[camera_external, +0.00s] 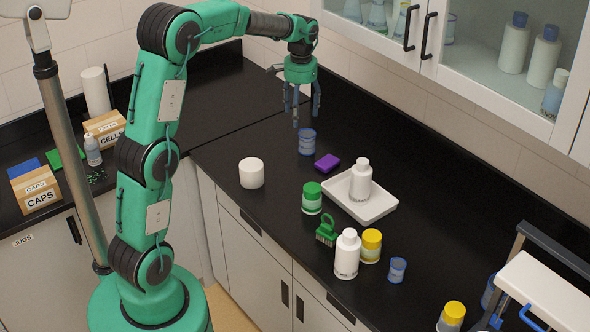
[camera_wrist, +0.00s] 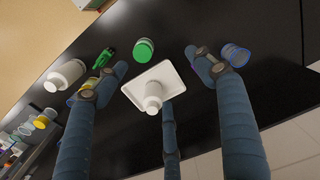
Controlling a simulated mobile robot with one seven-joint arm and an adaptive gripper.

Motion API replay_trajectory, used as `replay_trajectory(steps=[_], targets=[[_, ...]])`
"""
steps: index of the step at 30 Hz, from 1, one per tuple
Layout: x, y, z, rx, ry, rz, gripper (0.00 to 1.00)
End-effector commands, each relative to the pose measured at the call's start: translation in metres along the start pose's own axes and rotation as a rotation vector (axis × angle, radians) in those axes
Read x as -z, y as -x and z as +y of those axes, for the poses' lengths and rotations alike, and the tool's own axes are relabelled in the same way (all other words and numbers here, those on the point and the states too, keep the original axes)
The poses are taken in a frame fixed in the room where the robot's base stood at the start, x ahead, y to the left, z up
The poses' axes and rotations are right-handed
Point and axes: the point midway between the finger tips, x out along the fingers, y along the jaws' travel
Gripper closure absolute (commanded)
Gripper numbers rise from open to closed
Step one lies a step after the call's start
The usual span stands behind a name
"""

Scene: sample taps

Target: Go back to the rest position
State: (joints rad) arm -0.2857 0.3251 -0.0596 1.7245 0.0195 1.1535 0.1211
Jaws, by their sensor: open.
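My gripper (camera_external: 297,112) is open and empty, raised above the black counter near the back wall in the external view. Its three blue-grey fingers are spread apart, and they also show in the wrist view (camera_wrist: 160,92). A blue-banded clear jar (camera_external: 306,142) stands on the counter under and slightly right of the fingers. In the wrist view this jar (camera_wrist: 236,55) appears beside the right finger, and I cannot tell any contact there. A white tray (camera_external: 380,209) holds a white bottle (camera_external: 361,179). The bottle shows between the fingers in the wrist view (camera_wrist: 153,97).
A purple sponge (camera_external: 327,163), white jar (camera_external: 251,173), green-lidded jar (camera_external: 312,198), green brush (camera_external: 327,231), white bottle (camera_external: 347,254) and yellow-lidded jar (camera_external: 371,246) stand around the tray. A wall cabinet (camera_external: 484,95) overhangs the back right. The counter left of my gripper is clear.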

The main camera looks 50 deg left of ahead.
Motion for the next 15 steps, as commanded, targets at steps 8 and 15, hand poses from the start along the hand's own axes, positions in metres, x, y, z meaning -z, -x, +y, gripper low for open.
replay_trajectory(steps=[8,15], targets=[[-0.051,0.039,0.034,0.005,-0.024,0.073,0.31],[-0.098,0.062,0.058,0.005,-0.042,0.133,0.31]])
